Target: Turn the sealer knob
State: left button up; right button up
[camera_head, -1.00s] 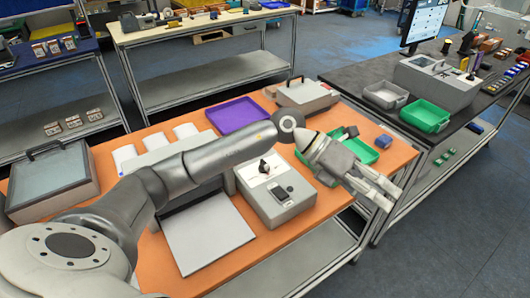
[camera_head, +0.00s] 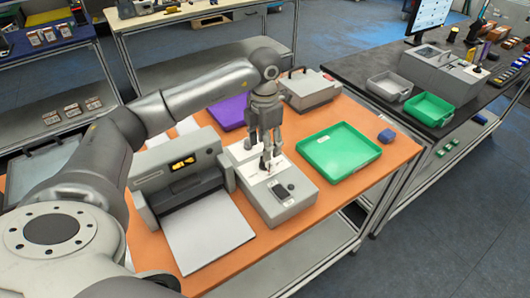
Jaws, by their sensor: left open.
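A pale grey box-shaped device (camera_head: 262,204) stands on the orange table; I take it for the sealer. A small black upright part like a knob (camera_head: 265,164) is on its white top plate, partly hidden by my fingers. My left gripper (camera_head: 265,148) points down over this plate, open, its fingers close around or just above the black part. I cannot tell whether they touch it. A dark screen or pad (camera_head: 280,192) and a small dark button (camera_head: 291,187) are at the device's front. My right gripper is not in view.
A blue block (camera_head: 387,136) lies near the right edge.

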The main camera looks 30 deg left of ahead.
pick_arm(q)
notch_tip(320, 180, down, 4)
jog(key=shift+r+p, duration=0.1)
jog(key=shift+p, duration=0.35)
jog(key=shift+f, duration=0.6)
jog(key=c, duration=1)
